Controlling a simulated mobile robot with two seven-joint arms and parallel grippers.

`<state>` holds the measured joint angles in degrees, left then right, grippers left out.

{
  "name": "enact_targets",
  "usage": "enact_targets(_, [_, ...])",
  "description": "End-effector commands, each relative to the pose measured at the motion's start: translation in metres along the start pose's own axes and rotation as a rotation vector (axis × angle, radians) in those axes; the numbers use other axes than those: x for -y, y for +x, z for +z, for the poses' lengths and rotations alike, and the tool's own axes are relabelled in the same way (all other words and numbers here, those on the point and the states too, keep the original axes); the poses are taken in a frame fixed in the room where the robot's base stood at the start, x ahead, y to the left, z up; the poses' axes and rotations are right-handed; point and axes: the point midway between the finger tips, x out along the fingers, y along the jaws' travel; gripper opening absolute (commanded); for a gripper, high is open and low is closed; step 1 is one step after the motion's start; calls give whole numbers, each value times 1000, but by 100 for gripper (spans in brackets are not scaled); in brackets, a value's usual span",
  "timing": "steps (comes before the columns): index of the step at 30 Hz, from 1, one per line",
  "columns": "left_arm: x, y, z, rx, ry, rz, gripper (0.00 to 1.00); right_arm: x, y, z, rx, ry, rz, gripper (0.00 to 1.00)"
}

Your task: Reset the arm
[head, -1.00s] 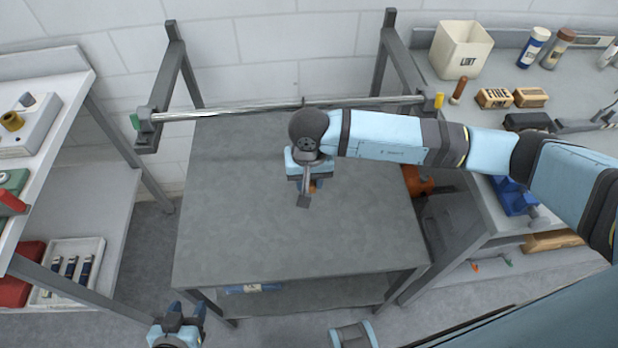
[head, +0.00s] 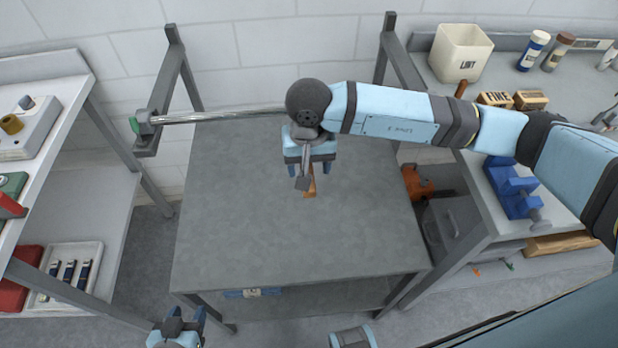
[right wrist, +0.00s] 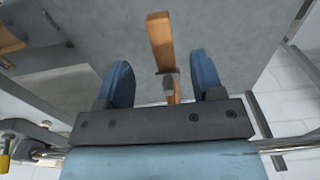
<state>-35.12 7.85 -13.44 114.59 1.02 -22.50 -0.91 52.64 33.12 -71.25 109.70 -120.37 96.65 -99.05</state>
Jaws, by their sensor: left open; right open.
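My right arm reaches in from the right in the head view, over the grey table (head: 250,245). Its gripper (head: 308,180) is above the middle of the table, pointing down. In the right wrist view the two blue fingers of this gripper (right wrist: 163,84) stand wide apart. A wooden-handled tool (right wrist: 161,40) with a small metal part shows between and beyond the fingers, with no finger touching it. It also shows as a small orange-brown piece in the head view (head: 312,184), partly hidden by the gripper. My left gripper (head: 186,322) is open and empty at the bottom left, before the table.
A metal rail (head: 225,117) runs between posts behind the table. The left shelf holds a tray (head: 90,250) of small bottles. The right bench carries a LINT bin (head: 461,52), a blue vise (head: 512,190) and labelled blocks. Most of the tabletop is clear.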

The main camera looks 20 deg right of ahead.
Motion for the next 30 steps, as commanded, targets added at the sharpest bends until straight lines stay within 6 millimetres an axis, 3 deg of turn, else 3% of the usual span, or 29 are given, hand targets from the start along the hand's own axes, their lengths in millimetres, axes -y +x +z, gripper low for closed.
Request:
enact_targets(3, [0, 2, 1, 0, -3, 0, 49, 0, -28, -1, -4, -1, -3, 61])
enact_targets(9, [0, 3, 2, 4, -6, 1, 49, 0, -59, 0, -2, 0, -1, 61])
enact_targets(20, [-1, 3, 2, 4, -8, 1, 49, 1, -71, 2, 8, 4, -8, 61])
enact_targets(23, [-1, 1, -2, 2, -8, 1, 49, 13, -66, 16, 78, 31, -71, 61])
enact_targets(27, [-1, -5, -12, -1, -7, 0, 49, 54, -63, 66, 350, 166, -288, 61])
enact_targets(30, [-1, -11, -20, -5, -5, -1, 49, 88, -77, 107, 650, 345, -472, 61])
